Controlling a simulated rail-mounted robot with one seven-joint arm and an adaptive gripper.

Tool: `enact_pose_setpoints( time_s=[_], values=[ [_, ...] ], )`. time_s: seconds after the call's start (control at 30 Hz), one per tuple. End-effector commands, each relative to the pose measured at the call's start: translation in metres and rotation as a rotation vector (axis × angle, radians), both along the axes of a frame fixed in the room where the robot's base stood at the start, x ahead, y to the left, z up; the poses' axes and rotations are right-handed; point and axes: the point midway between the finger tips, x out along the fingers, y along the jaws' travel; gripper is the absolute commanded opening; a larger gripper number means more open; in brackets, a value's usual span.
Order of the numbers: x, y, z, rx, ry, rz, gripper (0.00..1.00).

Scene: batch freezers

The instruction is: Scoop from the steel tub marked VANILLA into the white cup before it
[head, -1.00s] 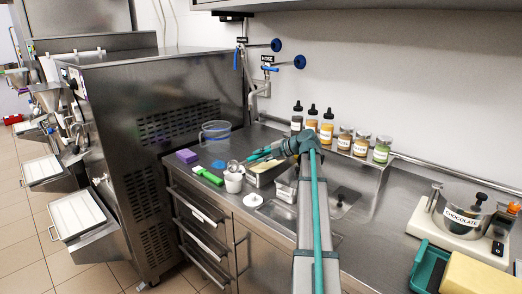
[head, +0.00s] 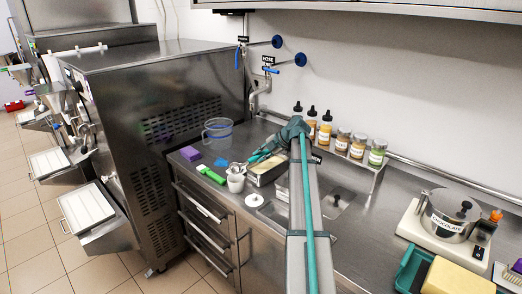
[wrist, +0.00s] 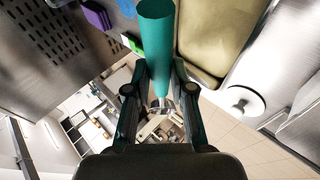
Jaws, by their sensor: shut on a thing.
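My gripper (head: 268,151) is shut on the teal handle of a scoop, which also fills the middle of the wrist view (wrist: 157,40). In the head view the scoop's small metal bowl (head: 234,167) is at or just above the rim of the white cup (head: 236,184); contact and contents are too small to tell. The cup stands upright near the counter's front edge. The steel tub (head: 262,183) with pale cream filling is just right of the cup, partly hidden by my arm. The filling shows at the top right of the wrist view (wrist: 215,35). No label is readable on this tub.
A white round lid (head: 254,200) is in front. Bottles and jars line the back. The CHOCOLATE tub (head: 447,215) is far right on a scale.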

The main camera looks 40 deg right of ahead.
Motion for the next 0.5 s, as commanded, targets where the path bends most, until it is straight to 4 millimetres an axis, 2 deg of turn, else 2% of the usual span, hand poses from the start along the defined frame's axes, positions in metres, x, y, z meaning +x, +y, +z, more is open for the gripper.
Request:
enact_pose_setpoints(
  time_s=[0.03,0.5],
  values=[
    [0.0016,0.0001,0.0063,-0.001,0.017,0.001,0.0],
    [0.0061,0.0004,0.01,-0.027,0.194,0.001,0.0]
  ],
)
